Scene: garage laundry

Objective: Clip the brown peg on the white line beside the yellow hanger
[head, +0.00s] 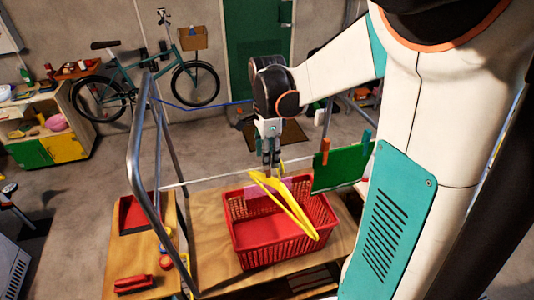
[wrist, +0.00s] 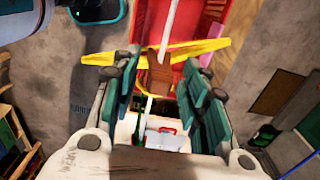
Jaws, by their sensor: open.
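The brown peg (wrist: 160,72) shows in the wrist view between my open fingers, with a gap on each side. It overlaps the white line (wrist: 172,20), close to the yellow hanger (wrist: 105,58); I cannot tell how firmly its jaws grip the line. In the head view the yellow hanger (head: 292,208) hangs tilted from the white line (head: 215,178), over the basket. My gripper (head: 271,162) points down just above the line at the hanger's top. It also shows in the wrist view (wrist: 160,88). The peg is hard to make out in the head view.
A red basket (head: 270,245) stands on the wooden table (head: 210,262) below. A green cloth (head: 342,168) hangs to the right under an orange peg (head: 325,150) and a blue peg (head: 366,140). A metal frame (head: 138,150) stands left.

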